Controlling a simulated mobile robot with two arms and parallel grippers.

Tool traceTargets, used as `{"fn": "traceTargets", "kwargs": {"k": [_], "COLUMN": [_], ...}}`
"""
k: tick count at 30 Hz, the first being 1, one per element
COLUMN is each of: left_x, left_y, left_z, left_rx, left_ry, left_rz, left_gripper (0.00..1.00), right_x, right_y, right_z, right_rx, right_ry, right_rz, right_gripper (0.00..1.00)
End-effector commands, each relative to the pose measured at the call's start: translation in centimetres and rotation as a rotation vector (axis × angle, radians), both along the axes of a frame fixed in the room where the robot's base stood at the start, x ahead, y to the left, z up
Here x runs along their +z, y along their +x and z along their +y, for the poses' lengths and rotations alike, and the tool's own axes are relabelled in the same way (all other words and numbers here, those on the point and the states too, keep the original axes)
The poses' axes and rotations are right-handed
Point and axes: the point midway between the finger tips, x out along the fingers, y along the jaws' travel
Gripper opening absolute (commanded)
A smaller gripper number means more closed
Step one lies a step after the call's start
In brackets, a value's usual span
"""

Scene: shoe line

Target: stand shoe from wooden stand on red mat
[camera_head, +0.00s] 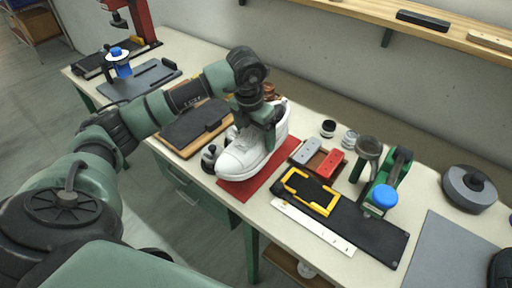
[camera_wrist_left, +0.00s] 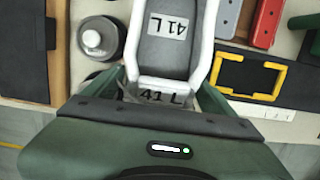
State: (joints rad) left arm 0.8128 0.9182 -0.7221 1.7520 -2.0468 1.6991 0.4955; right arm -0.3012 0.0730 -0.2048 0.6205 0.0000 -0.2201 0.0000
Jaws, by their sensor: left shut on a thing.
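The white shoe (camera_head: 245,158) is over the red mat (camera_head: 286,158) in the head view, upright with its toe toward the lower left. I cannot tell whether its sole touches the mat. My left gripper (camera_head: 268,132) is shut on the shoe's upper from above. In the left wrist view the shoe (camera_wrist_left: 201,60) shows its opening and "41 L" labels, with the left gripper's green fingers (camera_wrist_left: 160,95) on either side. A wood-edged board with a dark top (camera_head: 196,124), perhaps the wooden stand, lies left of the shoe. My right gripper is not seen.
A small bottle (camera_head: 210,158) stands close left of the shoe. Right of the mat are a grey block (camera_head: 306,150), a red block (camera_head: 329,163), a yellow frame (camera_head: 308,192) and a white ruler (camera_head: 312,227). A green press (camera_head: 388,179) stands farther right.

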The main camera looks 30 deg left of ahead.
Motion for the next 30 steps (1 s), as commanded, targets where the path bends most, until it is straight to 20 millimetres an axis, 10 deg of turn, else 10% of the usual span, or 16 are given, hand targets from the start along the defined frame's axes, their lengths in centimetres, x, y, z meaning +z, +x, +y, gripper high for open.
{"fn": "traceTargets", "kwargs": {"k": [15,27,28,30], "left_x": [-6.0,-6.8,-6.8,-6.7], "left_y": [0.0,0.1,0.0,0.0], "left_z": [0.0,0.0,0.0,0.0], "left_rx": [0.001,0.001,0.001,0.001], "left_ry": [-0.001,0.000,0.000,0.000], "left_rz": [0.000,-0.002,-0.001,0.000], "left_gripper": [0.27,0.27,0.89,1.00], "right_x": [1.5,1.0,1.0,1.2], "right_y": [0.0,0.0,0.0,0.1], "right_z": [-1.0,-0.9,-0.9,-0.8], "right_rx": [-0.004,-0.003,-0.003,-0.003], "right_ry": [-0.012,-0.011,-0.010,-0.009], "right_rz": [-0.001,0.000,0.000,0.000], "right_gripper": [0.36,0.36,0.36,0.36]}}
